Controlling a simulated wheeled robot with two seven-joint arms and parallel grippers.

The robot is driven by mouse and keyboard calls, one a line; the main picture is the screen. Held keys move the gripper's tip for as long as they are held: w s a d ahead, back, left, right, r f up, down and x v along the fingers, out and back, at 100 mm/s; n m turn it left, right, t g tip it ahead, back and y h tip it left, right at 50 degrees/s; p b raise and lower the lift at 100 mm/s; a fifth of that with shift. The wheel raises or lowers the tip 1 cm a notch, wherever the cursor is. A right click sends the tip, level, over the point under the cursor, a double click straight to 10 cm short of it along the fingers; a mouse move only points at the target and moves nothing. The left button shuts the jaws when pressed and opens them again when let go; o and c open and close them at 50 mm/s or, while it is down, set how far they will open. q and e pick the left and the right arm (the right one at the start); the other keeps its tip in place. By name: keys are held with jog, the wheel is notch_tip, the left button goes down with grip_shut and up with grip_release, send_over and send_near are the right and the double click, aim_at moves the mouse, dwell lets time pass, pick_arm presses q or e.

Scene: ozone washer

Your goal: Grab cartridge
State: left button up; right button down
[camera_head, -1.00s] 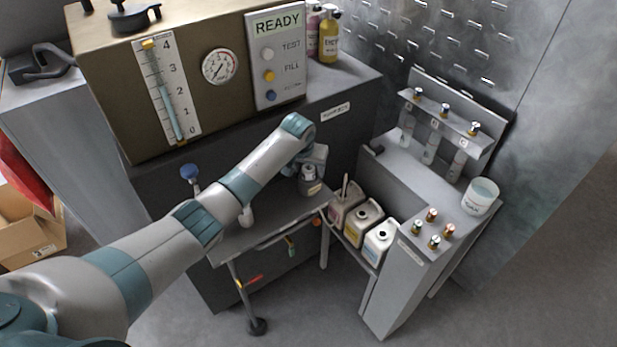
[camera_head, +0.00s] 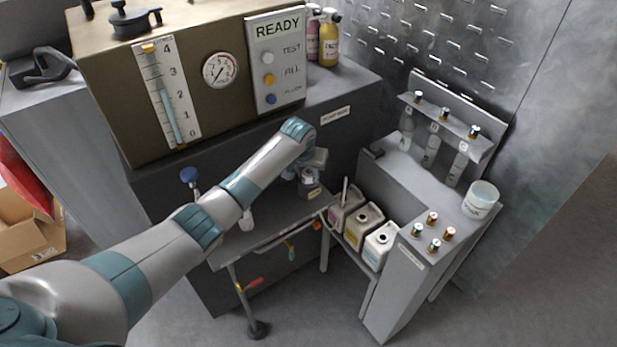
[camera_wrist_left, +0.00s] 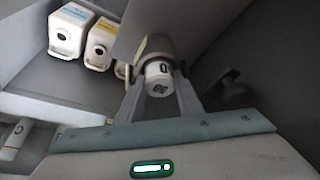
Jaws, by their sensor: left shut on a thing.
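My left gripper (camera_wrist_left: 158,98) shows its two fingers on either side of a short cylinder, the cartridge (camera_wrist_left: 158,80), with a white end and dark marking facing the camera. The fingers are shut on it. A grey-beige body lies just behind the white end, and I cannot tell whether it is part of the cartridge or a socket. In the head view my left gripper (camera_head: 311,180) is at the right end of the small grey bench (camera_head: 275,218), by the front of the machine, and my forearm partly hides it. My right gripper is not in view.
White jugs (camera_head: 380,246) stand on a low shelf right of the bench. A rack holds several glass tubes (camera_head: 432,148) at the right, with a white tub (camera_head: 481,198) nearby. A blue knob (camera_head: 189,175) stands left of my arm. The bench's left part is mostly clear.

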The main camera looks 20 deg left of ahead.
pick_arm(q)
notch_tip(320, 180, up, 10)
jog(key=shift+b, duration=1.2)
